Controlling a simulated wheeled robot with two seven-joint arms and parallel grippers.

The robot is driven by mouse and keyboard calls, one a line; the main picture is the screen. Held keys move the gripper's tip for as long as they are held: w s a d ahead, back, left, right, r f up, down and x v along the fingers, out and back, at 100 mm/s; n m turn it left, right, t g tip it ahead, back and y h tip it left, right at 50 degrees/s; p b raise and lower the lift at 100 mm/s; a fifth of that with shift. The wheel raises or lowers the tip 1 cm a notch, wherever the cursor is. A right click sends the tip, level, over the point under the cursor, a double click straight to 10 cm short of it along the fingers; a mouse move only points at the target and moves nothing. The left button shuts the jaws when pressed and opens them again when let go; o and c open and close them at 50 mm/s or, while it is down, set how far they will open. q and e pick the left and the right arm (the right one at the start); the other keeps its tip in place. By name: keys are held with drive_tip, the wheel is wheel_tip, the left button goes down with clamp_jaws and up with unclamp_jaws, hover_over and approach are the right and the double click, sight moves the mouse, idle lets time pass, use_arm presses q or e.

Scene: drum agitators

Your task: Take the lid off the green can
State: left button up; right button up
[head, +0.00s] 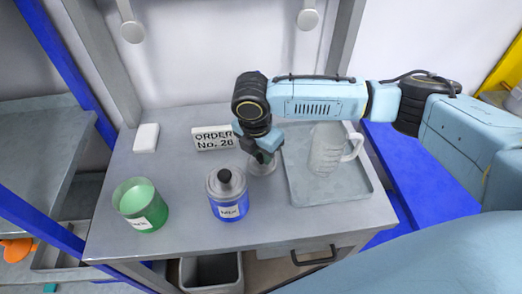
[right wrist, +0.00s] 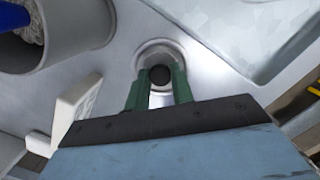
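The green can (head: 140,207) stands at the left front of the table, and its top is open with no lid on it. A round silver lid with a black knob (head: 262,164) is low over or on the table, right of the sign. It also shows in the right wrist view (right wrist: 159,54). My right gripper (head: 264,154) is right above this lid, and its green fingers (right wrist: 160,84) stand on both sides of the knob. I cannot tell whether they press on it. My left gripper is not in view.
A blue can (head: 228,205) with a black-knobbed lid stands near the front. A sign (head: 212,138) and a white block (head: 146,138) stand behind. A grey tray (head: 345,192) with a clear jug (head: 324,150) is at right. A grey cup (right wrist: 85,30) shows in the wrist view.

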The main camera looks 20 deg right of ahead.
sight(256, 166)
drive_tip(key=o, duration=0.4)
drive_tip(key=shift+o, duration=0.2)
drive_tip(key=shift+r, duration=0.2)
wheel_tip(256, 166, up, 12)
drive_tip(key=a+p, duration=0.1)
drive_tip(key=shift+s+a, duration=0.3)
drive_tip(key=shift+s, duration=0.1)
